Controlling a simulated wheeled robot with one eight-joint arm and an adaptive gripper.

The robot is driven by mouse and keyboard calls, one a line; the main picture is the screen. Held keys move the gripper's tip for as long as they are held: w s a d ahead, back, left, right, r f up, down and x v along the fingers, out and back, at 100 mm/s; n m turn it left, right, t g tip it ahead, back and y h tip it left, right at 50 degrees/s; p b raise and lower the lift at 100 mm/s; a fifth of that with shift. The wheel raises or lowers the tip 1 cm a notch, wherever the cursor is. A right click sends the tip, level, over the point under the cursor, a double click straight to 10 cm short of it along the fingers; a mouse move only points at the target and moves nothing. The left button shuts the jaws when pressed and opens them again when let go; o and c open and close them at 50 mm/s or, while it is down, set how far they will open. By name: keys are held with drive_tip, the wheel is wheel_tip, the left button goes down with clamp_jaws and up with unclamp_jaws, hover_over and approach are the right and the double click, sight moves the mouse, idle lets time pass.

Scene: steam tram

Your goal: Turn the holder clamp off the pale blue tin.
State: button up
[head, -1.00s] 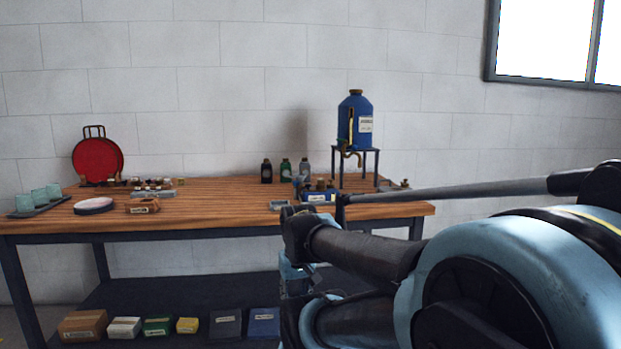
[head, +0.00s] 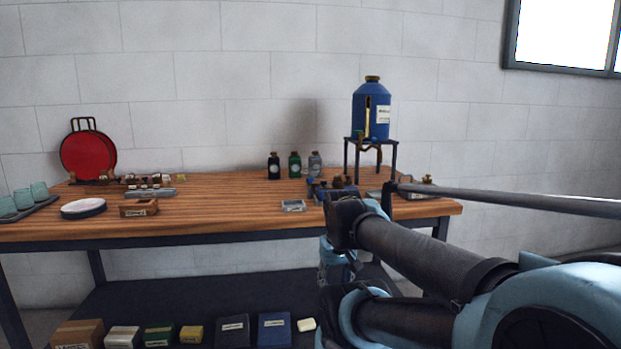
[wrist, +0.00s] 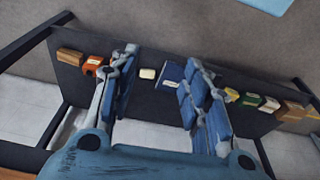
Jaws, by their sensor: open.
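I cannot make out a pale blue tin or its holder clamp for certain in either view. A small grey tray (head: 293,206) and a blue holder with brown-topped pieces (head: 330,188) stand on the bench, partly behind my arm and too small to read. My gripper (wrist: 160,62) is open and empty in the wrist view, with its blue padded fingers apart above the lower shelf. In the head view my arm reaches in from the right in front of the bench's right part, and the fingertips cannot be made out there.
Boxes and a cream block (head: 306,325) lie on the dark lower shelf (head: 190,285).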

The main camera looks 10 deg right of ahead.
drive_tip(key=w+r+n+y, duration=0.2)
drive_tip(key=w+r+n, duration=0.2)
drive_tip(key=w+r, duration=1.6)
drive_tip(key=n+t+y, duration=0.1)
drive_tip(key=n, duration=0.4)
approach(310, 178)
drive_tip(key=x, duration=0.8)
drive_tip(key=shift+w+a+f, duration=0.1)
drive_tip(key=shift+w+f, duration=0.1)
drive_tip(key=shift+f, duration=0.1)
clamp_jaws()
